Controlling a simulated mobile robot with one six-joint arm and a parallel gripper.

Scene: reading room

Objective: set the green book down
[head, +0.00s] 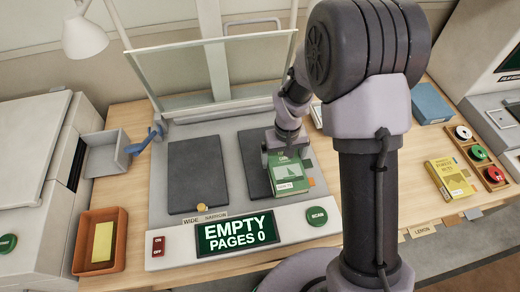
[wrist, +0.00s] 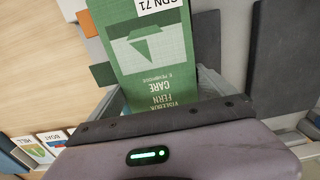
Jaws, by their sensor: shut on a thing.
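The green book (head: 288,180) is over the right dark pad (head: 254,178) of the scanner bed, toward that pad's right side. My gripper (head: 288,152) is shut on the book's far end. In the wrist view the green book (wrist: 152,62) stretches away from my gripper (wrist: 165,100), its cover with a pale emblem and a white label facing the camera. I cannot tell whether the book touches the pad or hangs just above it. The left dark pad (head: 195,172) is bare. The scanner's screen (head: 236,235) reads EMPTY, PAGES 0.
A raised glass plate (head: 215,72) stands behind the pads. An orange tray (head: 120,245) with a yellow item stands at left. A yellow book (head: 450,178), a blue book (head: 430,103) and a wooden rack (head: 480,158) of coloured discs are at right. My arm hides part of the desk.

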